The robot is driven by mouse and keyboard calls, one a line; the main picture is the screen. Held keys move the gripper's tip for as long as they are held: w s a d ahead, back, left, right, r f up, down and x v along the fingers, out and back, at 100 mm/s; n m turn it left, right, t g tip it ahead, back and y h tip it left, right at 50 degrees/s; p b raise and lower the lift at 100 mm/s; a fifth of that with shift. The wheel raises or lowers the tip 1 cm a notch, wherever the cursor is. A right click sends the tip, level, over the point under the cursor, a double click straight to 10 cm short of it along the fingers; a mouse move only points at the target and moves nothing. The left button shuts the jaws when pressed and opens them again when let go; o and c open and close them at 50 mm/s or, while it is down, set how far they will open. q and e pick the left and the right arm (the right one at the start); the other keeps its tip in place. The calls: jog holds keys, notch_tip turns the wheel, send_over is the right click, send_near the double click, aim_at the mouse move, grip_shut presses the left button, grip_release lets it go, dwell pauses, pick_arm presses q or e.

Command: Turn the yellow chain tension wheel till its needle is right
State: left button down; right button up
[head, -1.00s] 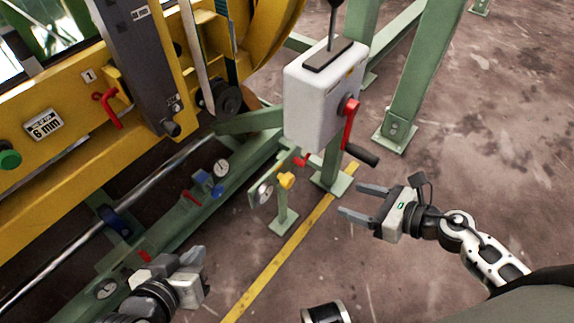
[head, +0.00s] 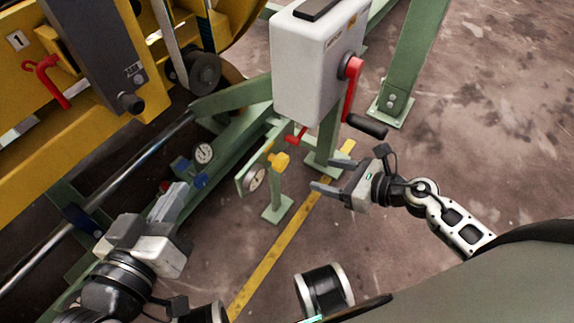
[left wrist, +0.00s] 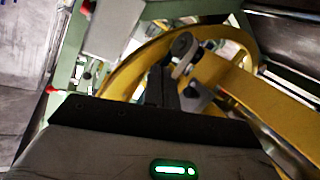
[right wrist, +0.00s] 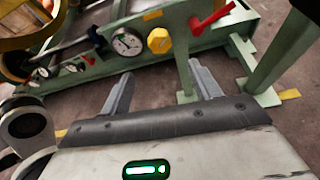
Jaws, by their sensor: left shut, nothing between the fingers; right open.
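The yellow chain tension wheel (head: 280,161) is a small yellow knob on a green bracket below the white box, left of my right gripper. Beside it is a white round gauge (head: 256,178). In the right wrist view the yellow wheel (right wrist: 159,40) is just beyond the fingertips, with the gauge (right wrist: 127,43) to its left; the needle's exact reading is too small to tell. My right gripper (head: 322,176) is open and empty, apart from the wheel, its fingers toward it. My left gripper (head: 178,195) is shut and empty, left of the gauge.
A white box (head: 315,70) with a red crank and black handle (head: 366,126) stands above my right gripper. A red lever (right wrist: 211,17) is right of the yellow wheel. Another gauge (head: 203,153) sits on the green rail. The floor at right is clear.

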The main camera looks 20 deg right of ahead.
aim_at(285, 164)
jog(key=b+x, duration=0.2)
jog(key=x, duration=0.9)
jog(key=shift+w+a+f, duration=0.1)
jog(key=shift+w+f, duration=0.1)
jog(key=shift+w+a+f, duration=0.1)
jog(key=shift+w+a, duration=0.15)
jog(key=shift+w, duration=0.05)
pick_arm(q)
jog(key=shift+w+d+r+n+t+h, duration=0.15)
jog(key=shift+d+r+n+t+h, duration=0.25)
jog(key=shift+h, duration=0.2)
pick_arm(e)
jog(key=c, duration=1)
jog(key=shift+o, duration=0.2)
